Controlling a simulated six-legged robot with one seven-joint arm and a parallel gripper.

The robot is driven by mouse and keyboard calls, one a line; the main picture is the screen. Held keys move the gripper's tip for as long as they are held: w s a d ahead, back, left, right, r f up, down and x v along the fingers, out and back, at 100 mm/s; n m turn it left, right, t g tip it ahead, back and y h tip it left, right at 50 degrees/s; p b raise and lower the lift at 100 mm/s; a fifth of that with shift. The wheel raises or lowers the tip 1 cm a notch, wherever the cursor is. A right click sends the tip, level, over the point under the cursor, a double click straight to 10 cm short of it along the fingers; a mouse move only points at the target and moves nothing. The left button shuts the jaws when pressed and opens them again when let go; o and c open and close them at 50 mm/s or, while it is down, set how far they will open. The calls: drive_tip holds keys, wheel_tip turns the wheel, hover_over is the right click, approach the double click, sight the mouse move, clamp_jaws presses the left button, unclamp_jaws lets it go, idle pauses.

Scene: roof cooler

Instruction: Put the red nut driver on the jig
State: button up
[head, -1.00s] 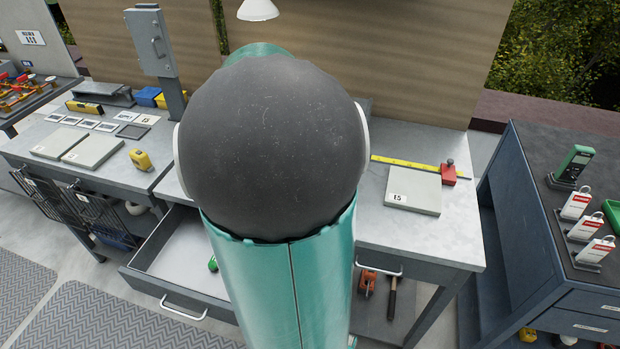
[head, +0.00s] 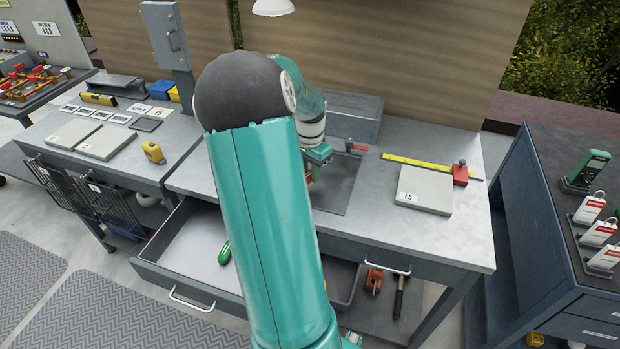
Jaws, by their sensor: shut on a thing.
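My gripper (head: 318,155) is over the middle bench, partly hidden behind my arm. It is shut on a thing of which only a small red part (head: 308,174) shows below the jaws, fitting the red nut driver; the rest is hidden. A dark grey flat plate (head: 345,190) lies on the bench just right of and below my gripper. A small red piece with a grey bar (head: 355,147) is at its back edge. I cannot tell for certain which of these is the jig.
The drawer (head: 180,285) below is open, with a green-handled tool (head: 225,253) inside. A pale block marked 15 (head: 425,190) and a yellow rule (head: 415,164) with a red stop (head: 460,174) lie right. A grey box (head: 345,115) stands behind. The bench's front right is clear.

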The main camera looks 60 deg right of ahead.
sight(310, 172)
drive_tip(key=shift+f, duration=1.55)
drive_tip(key=shift+f, duration=0.2)
drive_tip(key=o, duration=1)
drive_tip(key=shift+d+r, duration=0.1)
